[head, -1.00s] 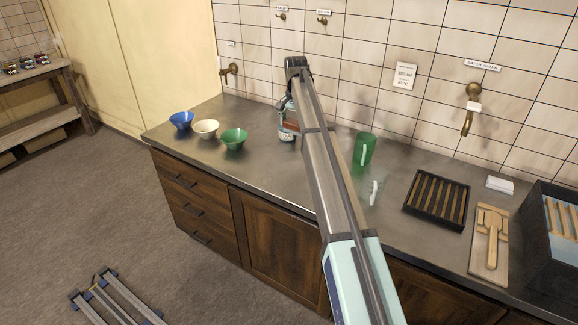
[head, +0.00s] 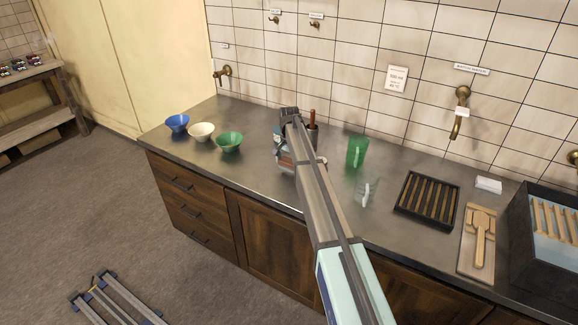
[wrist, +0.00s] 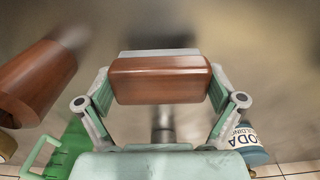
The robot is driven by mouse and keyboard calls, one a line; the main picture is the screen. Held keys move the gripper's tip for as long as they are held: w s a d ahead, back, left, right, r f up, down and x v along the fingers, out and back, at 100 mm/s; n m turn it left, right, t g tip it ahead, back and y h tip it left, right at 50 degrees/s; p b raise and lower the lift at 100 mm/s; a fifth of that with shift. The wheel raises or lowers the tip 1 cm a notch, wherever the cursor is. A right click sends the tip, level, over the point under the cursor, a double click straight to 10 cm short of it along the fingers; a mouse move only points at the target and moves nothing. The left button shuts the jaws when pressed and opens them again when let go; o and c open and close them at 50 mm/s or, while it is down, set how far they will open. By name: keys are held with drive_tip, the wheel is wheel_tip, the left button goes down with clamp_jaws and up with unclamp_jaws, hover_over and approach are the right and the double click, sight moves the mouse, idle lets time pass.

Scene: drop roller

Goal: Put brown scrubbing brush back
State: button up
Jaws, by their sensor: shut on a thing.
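My gripper (wrist: 162,84) is shut on the brown scrubbing brush (wrist: 160,80). In the wrist view the brush shows as a reddish-brown block with a pale strip along its far edge, spanning the space between the fingers. In the head view my arm reaches over the counter (head: 255,165) and hides much of the gripper and brush. A dark pot (head: 319,138) with a brown handle (head: 312,117) rising from it stands just behind my arm. A blurred brown cylinder (wrist: 35,82) is left of the gripper in the wrist view.
A soda container (wrist: 243,138) is close right of my gripper in the wrist view. A green jug (head: 357,151) stands right of the arm, with a clear jug beside it. Blue, cream and green bowls (head: 229,142) stand left. A slatted black tray (head: 428,200) lies further right.

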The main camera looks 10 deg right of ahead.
sight(289, 161)
drive_tip(key=shift+f, duration=0.95)
drive_tip(key=shift+f, duration=0.15)
drive_tip(key=o, duration=0.7)
wheel_tip(289, 161, up, 12)
drive_tip(key=b, duration=0.4)
drive_tip(key=shift+r, duration=0.2)
